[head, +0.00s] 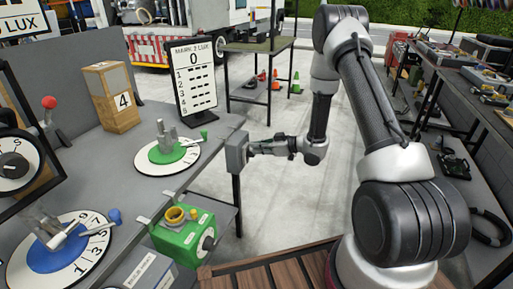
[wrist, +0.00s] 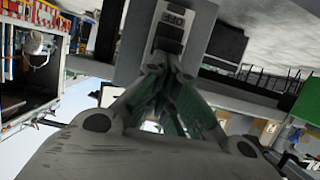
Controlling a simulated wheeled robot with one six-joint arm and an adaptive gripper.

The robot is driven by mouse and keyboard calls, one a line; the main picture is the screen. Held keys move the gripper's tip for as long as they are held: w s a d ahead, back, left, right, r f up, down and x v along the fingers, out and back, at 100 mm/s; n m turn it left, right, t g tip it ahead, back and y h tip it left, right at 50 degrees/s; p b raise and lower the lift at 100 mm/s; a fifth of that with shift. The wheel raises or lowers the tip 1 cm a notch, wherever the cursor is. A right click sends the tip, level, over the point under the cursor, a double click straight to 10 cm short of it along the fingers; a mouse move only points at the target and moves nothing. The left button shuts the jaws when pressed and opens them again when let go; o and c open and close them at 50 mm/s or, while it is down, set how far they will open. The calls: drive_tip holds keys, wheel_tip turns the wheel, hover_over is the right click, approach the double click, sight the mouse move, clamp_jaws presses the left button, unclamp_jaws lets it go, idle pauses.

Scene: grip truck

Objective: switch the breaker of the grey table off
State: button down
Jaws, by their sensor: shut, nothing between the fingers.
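The breaker is a small grey box (head: 237,151) on the right edge of the grey table (head: 75,150). In the wrist view the breaker (wrist: 196,40) shows a dark switch (wrist: 169,45) beside an upside-down label reading OFF. My gripper (head: 256,149) is shut and empty, its tips close to the box's right-hand face. In the wrist view my gripper (wrist: 165,68) has its fingertips just below the switch. I cannot tell whether they touch it. The tips partly cover the switch's lower end, and its position is unclear.
A dial with a green centre (head: 170,152), a wooden block marked 4 (head: 111,97) and a display board (head: 194,70) stand on the grey table. A green box (head: 184,234) sits in front. Open floor lies right of the breaker; a cluttered bench (head: 460,110) stands further right.

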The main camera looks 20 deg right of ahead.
drive_tip(key=shift+s+d+f+t+y, duration=0.2)
drive_tip(key=shift+f+t+y, duration=0.25)
drive_tip(key=shift+y, duration=0.15)
drive_tip(key=shift+s+d+f+t+y, duration=0.1)
drive_tip(key=shift+d+f+t+y, duration=0.1)
drive_tip(key=shift+f+t+y, duration=0.3)
drive_tip(key=shift+s+d+f+g, duration=0.1)
drive_tip(key=shift+d+f+g, duration=0.05)
drive_tip(key=shift+f, duration=0.3)
drive_tip(key=shift+s+d+f+g, duration=0.1)
drive_tip(key=shift+f, duration=0.35)
drive_tip(key=shift+d+f, duration=0.1)
